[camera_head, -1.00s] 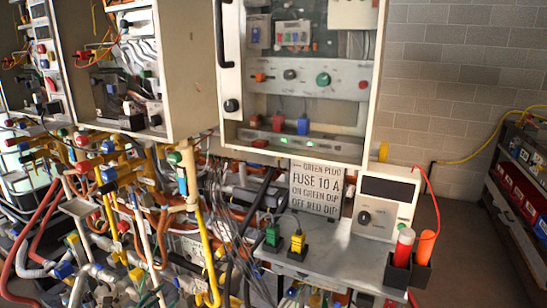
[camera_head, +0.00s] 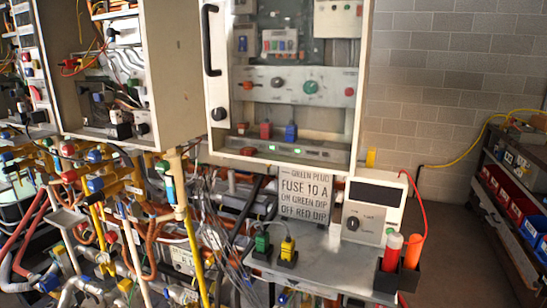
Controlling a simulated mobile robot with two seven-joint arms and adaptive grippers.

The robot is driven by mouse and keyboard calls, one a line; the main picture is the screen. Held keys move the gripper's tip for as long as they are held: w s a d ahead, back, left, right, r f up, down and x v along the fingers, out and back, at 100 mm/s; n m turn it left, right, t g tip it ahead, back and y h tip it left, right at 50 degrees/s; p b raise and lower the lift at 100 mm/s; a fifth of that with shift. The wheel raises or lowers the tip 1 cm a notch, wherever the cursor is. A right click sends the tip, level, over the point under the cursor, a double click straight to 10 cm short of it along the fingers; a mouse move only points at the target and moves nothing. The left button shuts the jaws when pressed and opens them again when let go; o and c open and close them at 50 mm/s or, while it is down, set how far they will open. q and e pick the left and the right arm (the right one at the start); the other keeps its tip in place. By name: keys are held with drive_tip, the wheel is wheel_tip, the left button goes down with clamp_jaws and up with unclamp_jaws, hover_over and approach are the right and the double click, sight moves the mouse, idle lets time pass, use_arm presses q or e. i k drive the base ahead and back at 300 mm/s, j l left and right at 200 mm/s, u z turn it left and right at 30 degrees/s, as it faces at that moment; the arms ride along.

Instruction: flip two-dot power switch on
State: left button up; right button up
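A tall open-fronted control cabinet (camera_head: 358,90) stands at the centre, with a black handle (camera_head: 210,40) on its left edge. Inside is a grey panel (camera_head: 330,85) with an orange knob, a dark knob, a green knob (camera_head: 311,88) and a red button (camera_head: 349,92). Below it, red and blue plugs (camera_head: 290,132) stand above a strip with green lights. A small unit with coloured switches (camera_head: 280,43) sits higher up. I cannot tell any two-dot marking on a switch at this size. Neither of my grippers is in view.
A metal shelf (camera_head: 335,264) below holds green and yellow plugs, a sign (camera_head: 305,196) reading "FUSE 10 A", a meter (camera_head: 374,208) and red and orange probes. Pipes and cables crowd the lower left. Clear floor (camera_head: 450,240) lies right, before a shelf of bins (camera_head: 510,200).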

sight(36, 93)
drive_tip(key=u, duration=1.25)
drive_tip(key=i+j+z, duration=0.2)
drive_tip(key=i+j, duration=0.15)
drive_tip(key=i+j+z, duration=0.2)
drive_tip(key=i+j, duration=0.15)
drive_tip(key=j, duration=0.15)
drive_tip(key=i+j+z, duration=0.2)
drive_tip(key=j, duration=0.3)
drive_tip(key=i, duration=0.1)
